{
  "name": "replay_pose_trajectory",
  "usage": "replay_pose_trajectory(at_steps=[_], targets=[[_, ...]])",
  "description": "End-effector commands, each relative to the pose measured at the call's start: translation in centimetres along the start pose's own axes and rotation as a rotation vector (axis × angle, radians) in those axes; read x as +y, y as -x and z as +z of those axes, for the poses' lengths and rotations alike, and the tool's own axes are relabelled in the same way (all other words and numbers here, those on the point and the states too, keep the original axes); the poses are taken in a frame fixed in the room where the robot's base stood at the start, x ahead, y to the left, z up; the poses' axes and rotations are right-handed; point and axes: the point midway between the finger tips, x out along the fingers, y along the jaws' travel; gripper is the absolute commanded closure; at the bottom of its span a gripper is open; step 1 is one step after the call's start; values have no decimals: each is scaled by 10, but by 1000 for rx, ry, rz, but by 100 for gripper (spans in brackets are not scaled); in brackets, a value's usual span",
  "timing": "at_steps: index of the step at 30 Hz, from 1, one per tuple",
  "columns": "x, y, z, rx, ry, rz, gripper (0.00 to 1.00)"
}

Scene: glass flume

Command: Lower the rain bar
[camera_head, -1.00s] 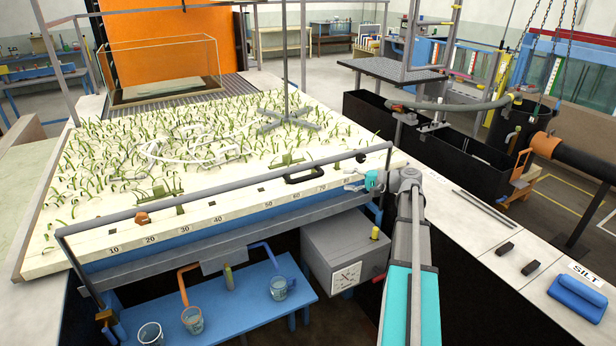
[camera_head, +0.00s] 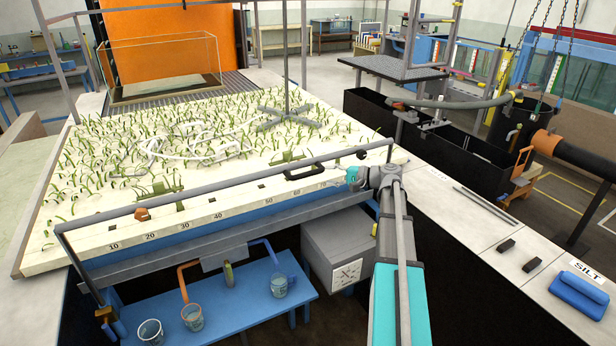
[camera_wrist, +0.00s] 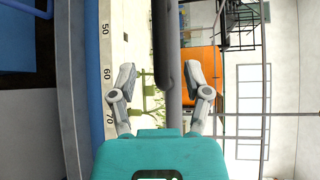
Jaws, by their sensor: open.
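The rain bar is a long grey bar (camera_head: 220,187) that runs along the front of the planted bed, raised on an upright at each end. A black handle (camera_head: 304,170) sits on it right of its middle. My gripper (camera_head: 350,177) is by the bar, to the right of the handle. In the wrist view my gripper (camera_wrist: 161,72) is open and empty. The bar (camera_wrist: 173,100) and the black handle (camera_wrist: 162,45) show in line with the space between its fingers. I cannot tell whether a finger touches the bar.
A numbered scale (camera_head: 214,217) runs along the bed's front edge. Below it are a blue bench (camera_head: 245,305) with several beakers and a grey box (camera_head: 335,250). A white counter (camera_head: 480,230) with a blue block (camera_head: 578,294) is at right. A stand (camera_head: 287,112) stands on the bed.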

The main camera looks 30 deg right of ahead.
Motion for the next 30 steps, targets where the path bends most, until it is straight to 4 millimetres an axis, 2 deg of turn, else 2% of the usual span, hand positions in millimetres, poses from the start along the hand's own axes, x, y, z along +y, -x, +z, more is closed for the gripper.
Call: replay_pose_trajectory(at_steps=[9, 15, 21, 30], targets=[[1, -49, -1, -1, 0, 0, 38], [1, -69, -1, 0, 0, 0, 38], [0, -77, -1, 2, 0, 0, 38], [0, -77, -1, 2, 0, 0, 40]])
